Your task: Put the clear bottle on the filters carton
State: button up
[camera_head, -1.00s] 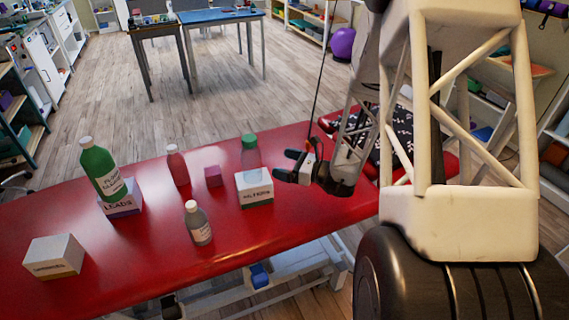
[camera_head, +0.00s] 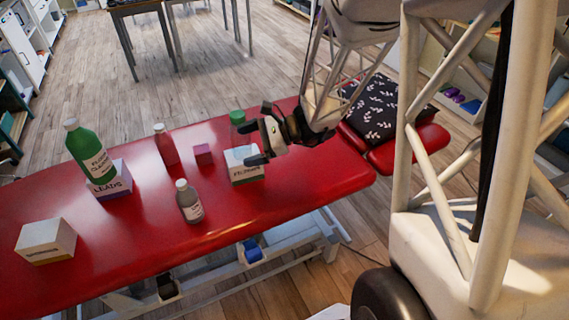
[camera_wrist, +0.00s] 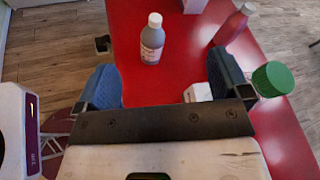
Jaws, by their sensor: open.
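The filters carton (camera_head: 246,174), white with a green lower band, stands on the red treatment table (camera_head: 130,250). A greyish see-through bottle (camera_head: 190,204) with a white cap and label stands upright on the table, front left of the carton. It also shows beyond my fingers in the wrist view (camera_wrist: 152,42). A second bottle (camera_head: 237,117) with a green cap stands behind the carton, its body mostly hidden. I cannot tell for sure which is called clear. My gripper (camera_head: 256,140) is open and empty, overlapping the carton's right side in the head view. The carton's corner (camera_wrist: 200,92) shows near my right finger.
A green cleaner bottle (camera_head: 88,150) stands on the leads carton (camera_head: 115,185). A pink bottle (camera_head: 165,146) and a small dark-pink box (camera_head: 203,154) stand behind the greyish bottle. Another white carton (camera_head: 46,240) sits at left. A patterned pillow (camera_head: 385,106) lies at right. The front tabletop is clear.

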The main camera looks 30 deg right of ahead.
jog(key=s+a+r+n+g+h, duration=0.2)
jog(key=s+r+n+h, duration=0.1)
jog(key=s+n, duration=0.3)
jog(key=s+a+r+n+g+h, duration=0.3)
jog(key=s+r+n, duration=0.1)
jog(key=s, duration=0.3)
jog(key=s+d+r+n+t+h, duration=0.3)
jog(key=s+r+n+h, duration=0.3)
jog(key=s, duration=0.3)
jog(key=shift+s+d+r+n+h, duration=0.15)
jog(key=shift+s+d+n+h, duration=0.2)
jog(key=shift+d+n+h, duration=0.35)
